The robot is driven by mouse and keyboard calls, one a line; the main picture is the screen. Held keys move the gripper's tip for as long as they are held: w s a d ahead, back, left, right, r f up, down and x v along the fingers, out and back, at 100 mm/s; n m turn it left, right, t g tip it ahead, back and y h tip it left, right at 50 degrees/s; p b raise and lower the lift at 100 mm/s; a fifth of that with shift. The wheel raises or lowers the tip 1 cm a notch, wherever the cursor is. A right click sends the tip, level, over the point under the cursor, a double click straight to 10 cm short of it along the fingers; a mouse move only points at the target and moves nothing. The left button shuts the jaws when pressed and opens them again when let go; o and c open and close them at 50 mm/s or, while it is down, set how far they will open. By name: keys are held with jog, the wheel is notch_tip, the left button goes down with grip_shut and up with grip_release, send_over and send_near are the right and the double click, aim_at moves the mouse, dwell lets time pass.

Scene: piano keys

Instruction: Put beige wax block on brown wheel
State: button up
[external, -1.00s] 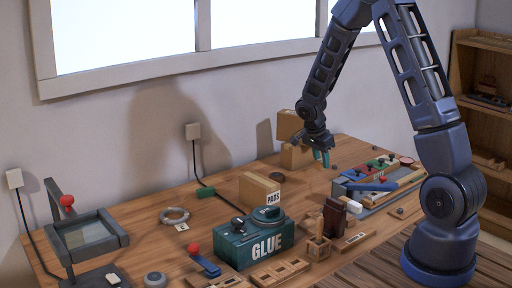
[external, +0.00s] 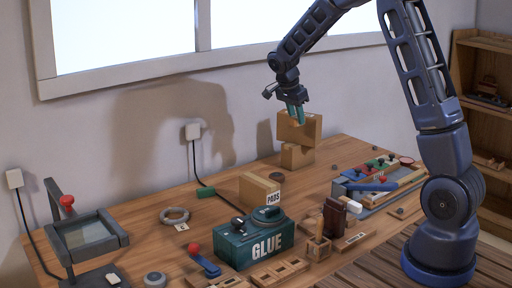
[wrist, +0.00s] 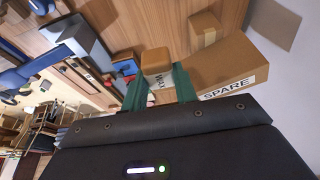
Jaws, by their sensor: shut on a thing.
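My gripper (external: 296,114) is raised in front of the upper cardboard box at the back of the table. In the wrist view its green fingers (wrist: 158,88) are shut on the beige wax block (wrist: 155,60), which carries a WAX label. In the external view the block is hard to tell from the box behind it. A small dark brown round piece, which looks like the brown wheel (external: 277,176), lies flat on the table left of the stacked boxes. My gripper is above and right of it in the picture.
Two stacked cardboard boxes (external: 298,156) stand close to my gripper; the upper one reads SPARE in the wrist view (wrist: 222,62). A PADS box (external: 258,189) and a green GLUE box (external: 250,245) stand nearer. A tray of coloured parts (external: 375,185) is at right.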

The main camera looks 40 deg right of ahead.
send_over(278, 174)
jog(key=a, duration=0.1)
notch_tip(278, 174, down, 19)
jog(key=shift+r, duration=0.1)
dwell(0.5)
jog(key=o, duration=1)
jog(key=shift+f, duration=0.2)
jog(key=shift+c, duration=0.2)
